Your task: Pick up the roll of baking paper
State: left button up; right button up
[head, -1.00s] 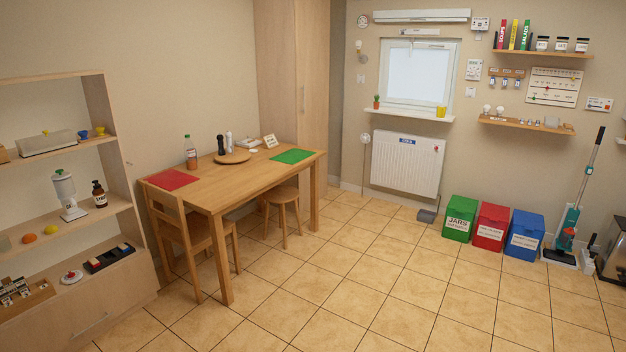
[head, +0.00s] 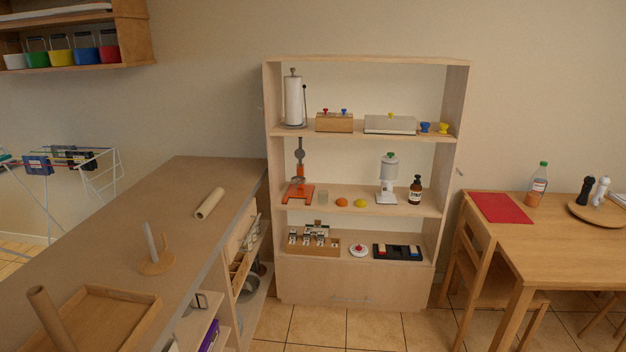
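A tan, tube-shaped roll that looks like the roll of baking paper (head: 209,203) lies on its side on the counter (head: 195,180), near the edge facing the shelf unit. Its long axis runs diagonally, away from me to the right. A similar brown tube (head: 50,318) leans upright at the bottom left, next to a wooden tray; its lower end is cut off by the picture edge. I cannot read any label on either. Neither of my grippers shows in the head view.
A round wooden holder with a peg (head: 157,262) and a wooden tray (head: 105,318) stand on the counter. A table (head: 540,240) and chair (head: 480,260) stand right.

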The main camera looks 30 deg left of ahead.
aim_at(211, 203)
jog(key=i+j+u, duration=0.15)
jog(key=i+u, duration=0.7)
jog(key=i, duration=0.15)
jog(key=i+l+u, duration=0.25)
jog(key=i+u, duration=0.15)
jog(key=i+l+u, duration=0.4)
jog(key=i+j, duration=0.05)
jog(key=i, duration=0.1)
